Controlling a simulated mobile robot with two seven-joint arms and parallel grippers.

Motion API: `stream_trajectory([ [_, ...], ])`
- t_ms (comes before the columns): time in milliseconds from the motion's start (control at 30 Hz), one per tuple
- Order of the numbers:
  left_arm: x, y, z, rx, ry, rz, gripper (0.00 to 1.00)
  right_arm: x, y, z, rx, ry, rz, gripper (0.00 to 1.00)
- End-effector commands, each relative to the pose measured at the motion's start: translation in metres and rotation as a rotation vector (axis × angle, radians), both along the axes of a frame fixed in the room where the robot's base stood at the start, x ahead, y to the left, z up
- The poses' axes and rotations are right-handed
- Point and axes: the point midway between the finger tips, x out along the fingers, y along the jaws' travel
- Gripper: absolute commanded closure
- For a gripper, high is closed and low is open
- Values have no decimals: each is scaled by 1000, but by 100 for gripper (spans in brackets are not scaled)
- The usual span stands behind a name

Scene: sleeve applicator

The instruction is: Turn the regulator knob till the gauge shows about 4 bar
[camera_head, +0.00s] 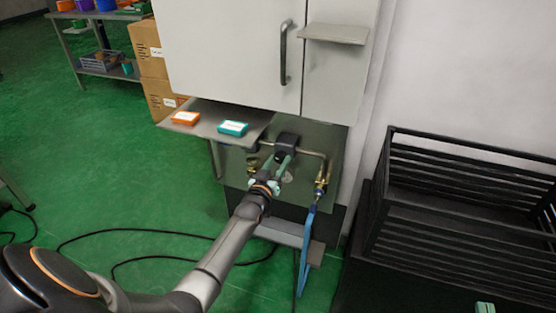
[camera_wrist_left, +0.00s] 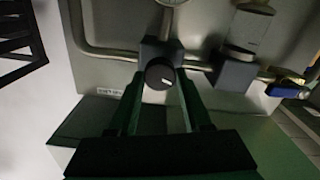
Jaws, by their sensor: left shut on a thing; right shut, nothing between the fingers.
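The regulator (camera_head: 287,139) is a dark block on the pipework of the panel under the white cabinet. Its round black knob (camera_wrist_left: 159,73) with a small white mark shows in the left wrist view. My left gripper (camera_head: 284,164) is shut on the knob, with one green finger on each side; the left wrist view shows these fingers (camera_wrist_left: 160,88) too. The gauge (camera_wrist_left: 171,3) is cut off at the top edge of that view, and its reading cannot be made out. My right gripper (camera_head: 485,307) shows only as a green tip at the bottom right, shut and empty.
A shelf (camera_head: 215,124) with an orange box (camera_head: 185,118) and a teal box (camera_head: 233,128) juts out above the regulator. A brass fitting (camera_head: 319,189) with a blue hose (camera_head: 306,252) hangs to its right. A black slatted crate (camera_head: 470,152) stands at the right.

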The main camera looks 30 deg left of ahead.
Motion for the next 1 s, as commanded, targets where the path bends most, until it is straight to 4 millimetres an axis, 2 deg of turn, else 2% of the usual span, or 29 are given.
stream_trajectory([
  [200,0,0,0,-163,-37,0,100,0,-1,-19,0,82,-10,100],
  [433,0,0,-1,-278,-65,1,100,0,-1,-28,-1,118,-14,100],
  [1000,0,0,-1,-343,-82,0,100,0,-2,-32,0,133,-16,100],
])
